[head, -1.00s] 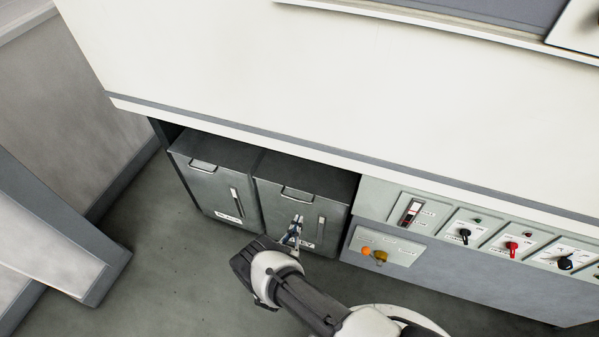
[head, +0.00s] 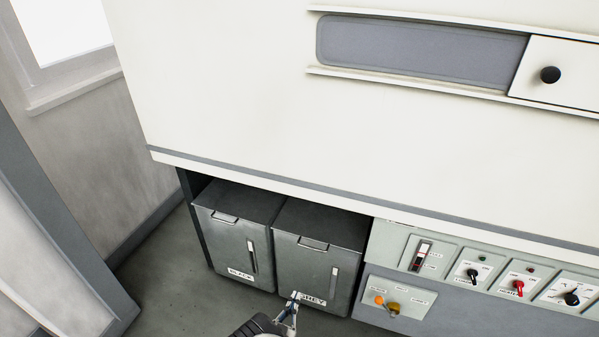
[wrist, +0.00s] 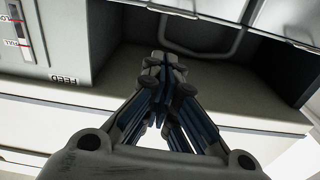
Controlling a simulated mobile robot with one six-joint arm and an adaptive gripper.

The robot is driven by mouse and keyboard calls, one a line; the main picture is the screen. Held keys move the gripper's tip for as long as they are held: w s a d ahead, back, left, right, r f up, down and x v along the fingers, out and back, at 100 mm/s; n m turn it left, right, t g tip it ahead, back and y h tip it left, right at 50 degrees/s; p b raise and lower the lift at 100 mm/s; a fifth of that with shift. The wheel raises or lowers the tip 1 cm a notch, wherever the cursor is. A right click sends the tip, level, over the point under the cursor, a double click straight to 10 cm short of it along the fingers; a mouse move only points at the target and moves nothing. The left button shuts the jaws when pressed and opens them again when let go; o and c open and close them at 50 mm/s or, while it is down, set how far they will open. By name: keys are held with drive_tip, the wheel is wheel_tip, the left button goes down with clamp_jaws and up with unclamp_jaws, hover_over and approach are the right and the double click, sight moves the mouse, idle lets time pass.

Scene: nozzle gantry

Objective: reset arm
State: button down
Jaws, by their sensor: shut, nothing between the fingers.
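My gripper (head: 293,300) shows at the bottom of the head view, in front of the grey bin labelled GREY (head: 318,262), its tip overlapping the start of the label. In the wrist view my gripper (wrist: 165,65) has its fingers drawn together and nothing is held between them. A bin handle (wrist: 205,50) shows just beyond the fingertips in the wrist view. Whether the fingers touch the bin cannot be told. Most of my arm is out of the head view, below its lower edge.
A second bin labelled BLACK (head: 232,250) stands to the left. Above is a white cabinet front (head: 230,80) with a sliding door (head: 560,75). Floor shows at lower left.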

drive_tip(key=w+a+r+g+y, duration=0.2)
drive_tip(key=w+a+r, duration=0.1)
drive_tip(key=w+r, duration=0.45)
drive_tip(key=w+a+r+g+y, duration=0.1)
drive_tip(key=w+a+r, duration=0.2)
drive_tip(key=w+r, duration=0.45)
wheel_tip(320, 180, up, 23)
drive_tip(key=d+n+g+y, duration=0.1)
drive_tip(key=d+g+y, duration=0.15)
drive_tip(key=y, duration=0.25)
drive_tip(key=s+d+r+n+g, duration=0.1)
drive_tip(key=s+d+r+g, duration=0.1)
drive_tip(key=s+d+r, duration=0.35)
drive_tip(key=s+d+r+n+g, duration=0.25)
drive_tip(key=s+r, duration=0.35)
drive_tip(key=s, duration=0.5)
drive_tip(key=s+d+g+h, duration=0.1)
drive_tip(key=s+d, duration=0.5)
drive_tip(key=s, duration=0.6)
drive_tip(key=s+d+g, duration=0.1)
drive_tip(key=s+d, duration=0.4)
drive_tip(key=s, duration=0.8)
drive_tip(key=shift+d+f+g+h, duration=0.25)
drive_tip(key=shift+d+g+h, duration=0.05)
drive_tip(key=shift+d+h, duration=0.1)
